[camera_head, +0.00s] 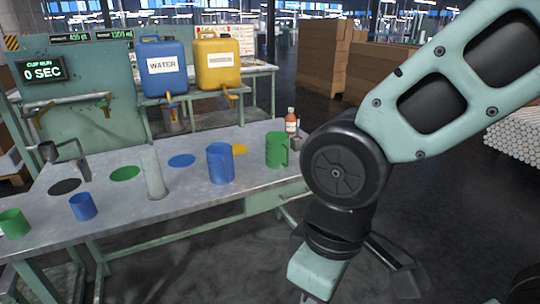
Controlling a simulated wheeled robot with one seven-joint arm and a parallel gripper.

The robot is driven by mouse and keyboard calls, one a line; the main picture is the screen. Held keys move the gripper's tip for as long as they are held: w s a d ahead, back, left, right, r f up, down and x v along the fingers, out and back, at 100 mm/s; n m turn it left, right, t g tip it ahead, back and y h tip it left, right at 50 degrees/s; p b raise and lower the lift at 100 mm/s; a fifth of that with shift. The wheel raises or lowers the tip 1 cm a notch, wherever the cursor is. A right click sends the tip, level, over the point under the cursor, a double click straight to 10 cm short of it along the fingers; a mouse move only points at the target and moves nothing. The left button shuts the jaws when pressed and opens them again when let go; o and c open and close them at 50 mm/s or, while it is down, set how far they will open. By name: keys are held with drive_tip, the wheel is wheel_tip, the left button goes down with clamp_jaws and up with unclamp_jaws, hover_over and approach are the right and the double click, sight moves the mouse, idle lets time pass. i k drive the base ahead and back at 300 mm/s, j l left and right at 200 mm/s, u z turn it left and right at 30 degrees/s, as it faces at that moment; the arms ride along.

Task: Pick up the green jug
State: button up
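The green jug (277,150) stands upright near the right end of the grey metal table, its handle on the right side. A smaller green cup (14,223) stands at the table's left front. My arm comes in from the right and bends down in front of the table's right end. The end of my arm is low at the bottom of the view, apart from the jug. I cannot make out the fingertips there.
A blue jug (220,163) stands left of the green jug. A bottle (291,122) stands just behind it. A grey cylinder (153,174) and a blue cup (83,206) stand further left. Blue (163,68) and yellow (217,63) containers stand behind the table.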

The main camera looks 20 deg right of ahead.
sight(277, 143)
drive_tip(key=i+j+z, duration=0.15)
drive_tip(key=i+z, duration=0.15)
drive_tip(key=i, duration=0.6)
